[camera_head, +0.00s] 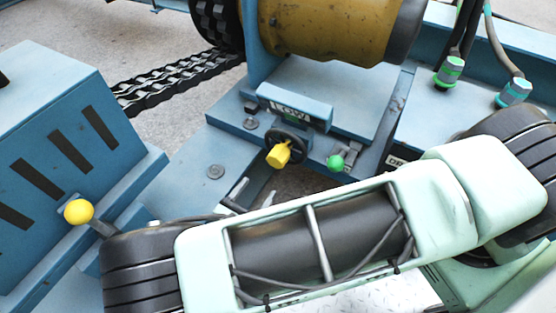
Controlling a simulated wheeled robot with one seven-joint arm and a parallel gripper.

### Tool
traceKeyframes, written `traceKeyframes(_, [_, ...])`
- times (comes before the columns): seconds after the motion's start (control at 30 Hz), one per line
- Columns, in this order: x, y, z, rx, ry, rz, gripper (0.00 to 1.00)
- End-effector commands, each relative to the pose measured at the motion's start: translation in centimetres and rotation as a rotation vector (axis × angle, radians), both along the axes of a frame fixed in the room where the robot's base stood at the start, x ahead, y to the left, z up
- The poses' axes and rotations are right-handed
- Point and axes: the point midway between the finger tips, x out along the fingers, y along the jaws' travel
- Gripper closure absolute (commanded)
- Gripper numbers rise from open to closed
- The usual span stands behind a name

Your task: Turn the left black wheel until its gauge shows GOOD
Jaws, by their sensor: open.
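A small black wheel (296,136) with a yellow knob (279,155) sits at the middle of the view, on the front of the blue machine. Just above it is a gauge plate (290,112) in a blue housing; its lettering is small and seems to read LOW. Only this one black handwheel shows clearly; my arm covers the area to the lower right of it. My mint-green arm lies across the foreground below the wheel, and nothing of it is seen touching the wheel. My gripper is outside the picture.
A green-knobbed lever (336,163) stands close right of the wheel. A yellow-knobbed lever (79,211) juts from the slotted blue box (60,130) at left. A yellow drum (330,28) is above. Cables with green connectors (449,71) are at upper right. A chain (180,80) runs at upper left.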

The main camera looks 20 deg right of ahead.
Motion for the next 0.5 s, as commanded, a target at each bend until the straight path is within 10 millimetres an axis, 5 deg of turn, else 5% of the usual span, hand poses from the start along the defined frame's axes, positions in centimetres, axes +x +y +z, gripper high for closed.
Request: traceKeyframes(0.5, [5.9,-8.2,-0.2,-0.001,-0.002,-0.001,0.34])
